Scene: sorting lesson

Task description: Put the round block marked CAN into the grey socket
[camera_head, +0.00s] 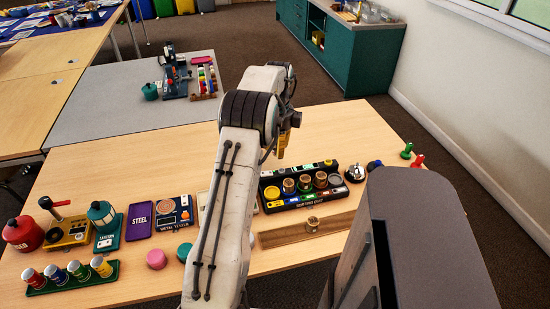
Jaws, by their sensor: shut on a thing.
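My gripper (286,137) hangs from the end of my raised arm, above the table and behind the sorting rack. It is shut on a small brownish-yellow thing, apparently the round block; its marking cannot be read. The dark sorting rack (318,201) stands below and to the right of my gripper. Its grey socket (336,180) is at the right end and looks empty. The yellow socket (271,192) at the left end looks empty too. Round tan blocks (305,184) stand in the middle sockets.
A wooden tray (275,238) lies in front of the rack. A bell (354,173) and green and red pegs (417,161) stand to the right. A metal tester (173,216), a purple STEEL card (139,220) and colored cans stand left. The back middle of the table is clear.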

